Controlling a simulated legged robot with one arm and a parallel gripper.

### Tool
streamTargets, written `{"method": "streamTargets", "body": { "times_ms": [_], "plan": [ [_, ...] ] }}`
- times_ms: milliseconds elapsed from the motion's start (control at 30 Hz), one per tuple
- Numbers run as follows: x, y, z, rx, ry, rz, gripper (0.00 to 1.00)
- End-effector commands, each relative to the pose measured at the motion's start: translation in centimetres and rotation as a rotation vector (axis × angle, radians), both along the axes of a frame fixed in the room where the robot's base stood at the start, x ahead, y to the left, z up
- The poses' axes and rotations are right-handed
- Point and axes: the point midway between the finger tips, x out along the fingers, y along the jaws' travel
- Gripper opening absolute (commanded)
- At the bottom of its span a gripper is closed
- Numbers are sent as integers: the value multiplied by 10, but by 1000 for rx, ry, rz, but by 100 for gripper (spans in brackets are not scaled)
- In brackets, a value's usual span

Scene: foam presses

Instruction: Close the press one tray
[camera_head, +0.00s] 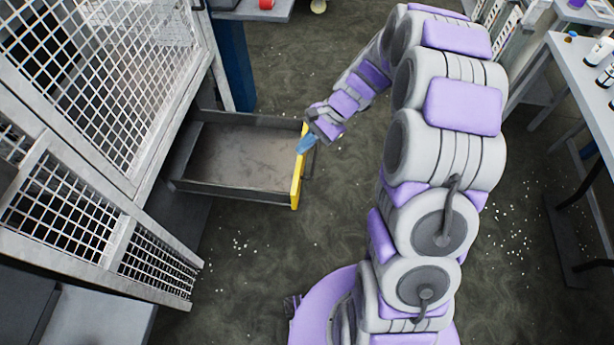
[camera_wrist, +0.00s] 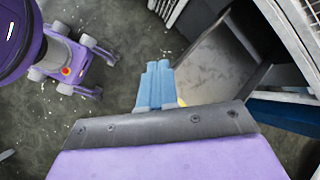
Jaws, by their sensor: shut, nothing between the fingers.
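The press tray (camera_head: 240,158) is a dark, shallow drawer with a yellow front edge (camera_head: 297,185). It is pulled out of the press (camera_head: 150,170) at the left. My gripper (camera_head: 304,146) has blue fingers and is at the outer side of the yellow edge, near its middle. In the wrist view, the blue fingers (camera_wrist: 155,84) are together with nothing between them. The tray (camera_wrist: 218,68) lies behind and right of them there, and a sliver of yellow shows beside the fingers. I cannot tell whether the fingers touch the edge.
White mesh guards (camera_head: 100,75) stand left of and above the tray. A dark blue post (camera_head: 233,65) stands behind it. A table (camera_head: 590,85) with bottles is at the right. The speckled floor (camera_head: 270,260) in front of the tray is clear.

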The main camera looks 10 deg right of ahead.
Motion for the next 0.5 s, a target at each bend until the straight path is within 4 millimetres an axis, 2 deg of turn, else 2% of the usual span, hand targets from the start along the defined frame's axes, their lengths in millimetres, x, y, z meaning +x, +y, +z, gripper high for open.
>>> {"method": "streamTargets", "body": {
  "times_ms": [33,200,367,500],
  "plan": [
    [11,-5,-19,18,26,-50,0],
    [47,-29,-71,71,89,-217,0],
    [73,-55,-126,114,150,-374,0],
    [89,-74,-178,138,207,-514,0]
  ]
}}
